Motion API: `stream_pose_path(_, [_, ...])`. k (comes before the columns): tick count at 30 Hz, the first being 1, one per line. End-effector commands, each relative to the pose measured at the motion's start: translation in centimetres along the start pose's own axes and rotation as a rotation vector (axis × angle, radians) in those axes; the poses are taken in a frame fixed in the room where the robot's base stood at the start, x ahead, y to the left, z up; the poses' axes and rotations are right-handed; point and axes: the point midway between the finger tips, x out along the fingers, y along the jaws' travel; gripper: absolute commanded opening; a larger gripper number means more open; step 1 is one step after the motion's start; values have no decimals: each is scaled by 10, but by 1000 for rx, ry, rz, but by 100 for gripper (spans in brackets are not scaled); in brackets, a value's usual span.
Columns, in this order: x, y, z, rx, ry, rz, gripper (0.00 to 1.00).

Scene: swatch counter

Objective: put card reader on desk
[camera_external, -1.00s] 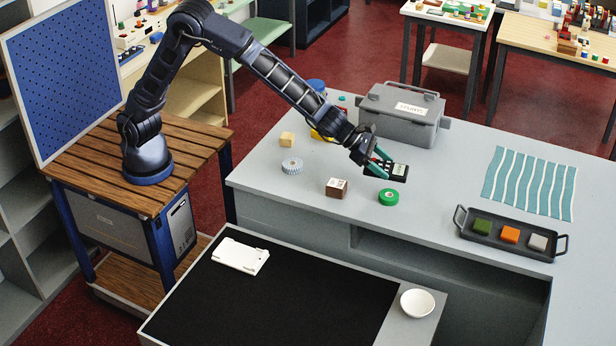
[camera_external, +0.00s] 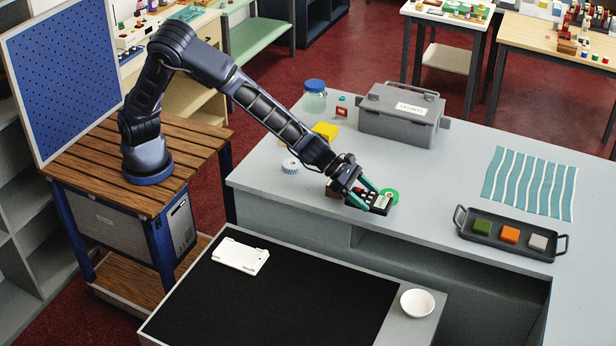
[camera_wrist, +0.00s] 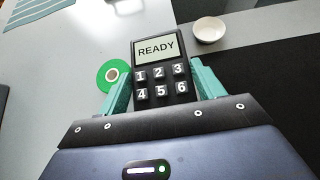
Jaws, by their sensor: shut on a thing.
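The card reader (camera_external: 381,203) is black with a pale screen and light keys. In the wrist view the card reader (camera_wrist: 156,62) shows the word READY and numbered keys. My gripper (camera_external: 368,196) is shut on it, with one teal finger at each side. It holds the reader over the front part of the grey counter, in front of the green roll. The desk with the black top (camera_external: 290,300) is at the lower front, below the counter. The reader's underside is hidden.
On the desk are a white device (camera_external: 240,256) and a white bowl (camera_external: 417,302). A grey case (camera_external: 402,115) and a tray of blocks (camera_external: 510,235) stand farther off. The desk's middle is clear.

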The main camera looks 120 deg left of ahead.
Motion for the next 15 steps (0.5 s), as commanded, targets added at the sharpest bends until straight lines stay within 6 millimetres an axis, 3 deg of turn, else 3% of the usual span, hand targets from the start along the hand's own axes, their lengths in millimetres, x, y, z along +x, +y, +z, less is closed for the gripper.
stream_pose_path(10, [0, -1, 0, 0, 0, 0, 31])
stream_pose_path(15, [-3, -17, -6, 2, 2, -2, 31])
